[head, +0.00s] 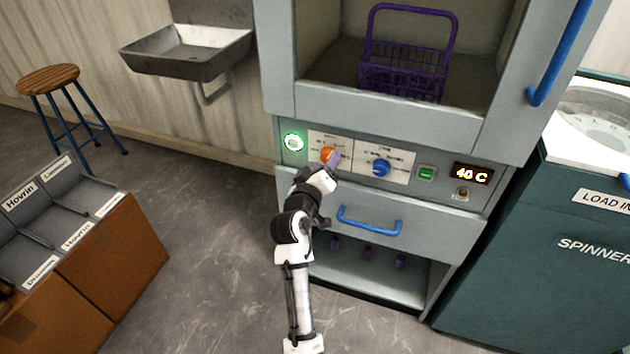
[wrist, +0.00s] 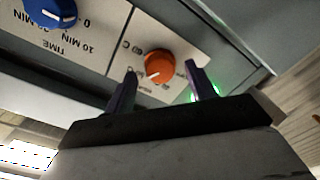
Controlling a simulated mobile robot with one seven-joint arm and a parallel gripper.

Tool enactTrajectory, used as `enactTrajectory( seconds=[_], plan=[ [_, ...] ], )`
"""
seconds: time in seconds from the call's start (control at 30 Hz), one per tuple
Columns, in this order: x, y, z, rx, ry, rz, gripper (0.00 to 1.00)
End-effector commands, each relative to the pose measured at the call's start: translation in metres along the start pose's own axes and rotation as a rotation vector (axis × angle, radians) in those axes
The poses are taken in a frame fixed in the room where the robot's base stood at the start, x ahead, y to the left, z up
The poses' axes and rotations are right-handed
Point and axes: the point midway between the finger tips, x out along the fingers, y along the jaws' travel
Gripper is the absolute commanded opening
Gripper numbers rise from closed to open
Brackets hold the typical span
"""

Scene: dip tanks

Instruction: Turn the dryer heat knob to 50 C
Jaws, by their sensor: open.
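The dryer's orange heat knob (head: 327,154) is on the left plate of the control panel. In the wrist view the orange knob (wrist: 160,66) has a white pointer mark and shows between my fingertips. My gripper (head: 333,160) is in front of it with purple fingers apart; in the wrist view my gripper (wrist: 161,85) is open, one finger on each side of the knob. I cannot tell whether the fingers touch it. The display (head: 471,173) reads 40 C. The blue time knob (head: 381,168) sits to the right; it also shows in the wrist view (wrist: 50,12).
A lit green button (head: 293,142) is left of the heat knob. A green switch (head: 426,173) is near the display. A blue drawer handle (head: 369,222) lies below. A purple basket (head: 403,75) stands in the chamber above. A teal spinner (head: 560,220) stands at right.

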Motion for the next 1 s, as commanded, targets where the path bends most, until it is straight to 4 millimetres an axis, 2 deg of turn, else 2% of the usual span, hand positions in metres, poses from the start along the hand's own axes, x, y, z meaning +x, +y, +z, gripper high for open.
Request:
enactTrajectory(
  seconds=[0.3,0.5,0.7,1.0],
  plan=[
    [-0.071,-0.002,0.002,0.000,0.001,-0.003,0.55],
    [-0.108,-0.001,0.001,0.000,0.001,-0.002,0.55],
    [-0.124,0.000,0.001,0.001,-0.001,0.000,0.55],
    [-0.126,0.001,0.000,0.001,-0.001,0.001,0.55]
  ],
)
